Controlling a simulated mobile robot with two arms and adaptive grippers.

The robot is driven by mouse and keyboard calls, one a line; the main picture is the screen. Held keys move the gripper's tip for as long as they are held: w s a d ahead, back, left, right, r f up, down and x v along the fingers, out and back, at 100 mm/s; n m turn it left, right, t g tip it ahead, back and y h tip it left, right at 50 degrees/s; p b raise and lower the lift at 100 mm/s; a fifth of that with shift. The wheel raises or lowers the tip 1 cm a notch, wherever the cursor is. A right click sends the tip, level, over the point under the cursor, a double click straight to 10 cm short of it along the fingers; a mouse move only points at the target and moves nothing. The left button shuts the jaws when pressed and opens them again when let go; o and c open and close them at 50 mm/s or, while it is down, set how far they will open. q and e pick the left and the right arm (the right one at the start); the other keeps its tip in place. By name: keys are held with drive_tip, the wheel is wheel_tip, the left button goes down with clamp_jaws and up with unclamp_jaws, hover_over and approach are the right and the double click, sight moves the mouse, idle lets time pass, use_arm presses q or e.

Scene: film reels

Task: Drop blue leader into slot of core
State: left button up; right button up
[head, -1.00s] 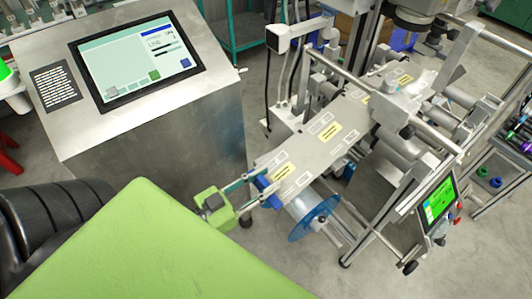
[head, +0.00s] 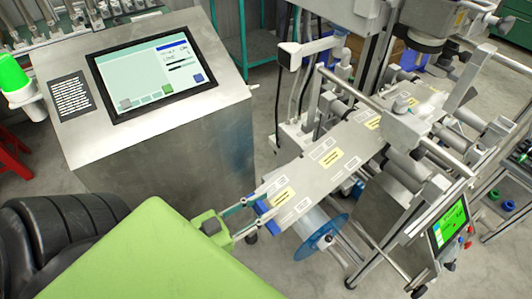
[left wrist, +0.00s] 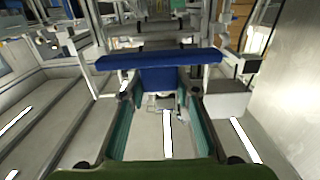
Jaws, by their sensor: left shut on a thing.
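My left gripper (head: 262,206) reaches in from the lower left, shut on the blue leader (head: 266,202). In the left wrist view the leader (left wrist: 158,78) is a T shape: its stem sits between my fingertips (left wrist: 160,92) and its wide bar (left wrist: 160,60) lies across, beyond them. The leader is at the near end of the machine's grey plate; I cannot tell whether they touch. A blue disc (head: 328,239) with a pale roll (head: 308,222), possibly the core, is below and right of the leader. No slot can be made out. My right gripper is out of view.
A steel console with a screen (head: 150,78) stands at the left. The labelled plate (head: 322,172) slopes up into the machine's rollers. A small green-screen panel (head: 449,222) is at the right. Grey floor shows between console and machine.

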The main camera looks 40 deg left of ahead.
sight(260, 214)
use_arm(q)
drive_tip(key=shift+s+a+f, duration=0.3)
drive_tip(key=shift+s+f, duration=0.15)
drive_tip(key=shift+s, duration=0.35)
drive_tip(key=shift+s+a+f, duration=0.25)
drive_tip(key=shift+s+f, duration=0.25)
drive_tip(key=shift+s, duration=0.25)
drive_tip(key=shift+s+a+f, duration=0.3)
drive_tip(key=shift+s+f, duration=0.15)
drive_tip(key=shift+s, duration=0.35)
drive_tip(key=shift+w+d+f+b, duration=0.2)
drive_tip(key=shift+w, duration=0.4)
drive_tip(key=shift+w+d+f+b, duration=0.2)
drive_tip(key=shift+w+d+b, duration=0.05)
drive_tip(key=shift+w, duration=0.4)
drive_tip(key=shift+w+d+f+b, duration=0.2)
drive_tip(key=shift+w, duration=0.4)
drive_tip(key=shift+w+d+f, duration=0.15)
drive_tip(key=shift+w+d, duration=0.05)
drive_tip(key=shift+w, duration=0.25)
drive_tip(key=shift+w+d+f, duration=0.15)
drive_tip(key=shift+w, duration=0.25)
drive_tip(key=shift+w+d+f+b, duration=0.3)
drive_tip(key=shift+w, duration=0.6)
drive_tip(key=shift+w+d+f+b, duration=0.3)
drive_tip(key=shift+w+d+b, duration=0.05)
drive_tip(key=shift+w, duration=0.5)
drive_tip(key=shift+w+d+f+b, duration=0.3)
drive_tip(key=shift+w, duration=0.6)
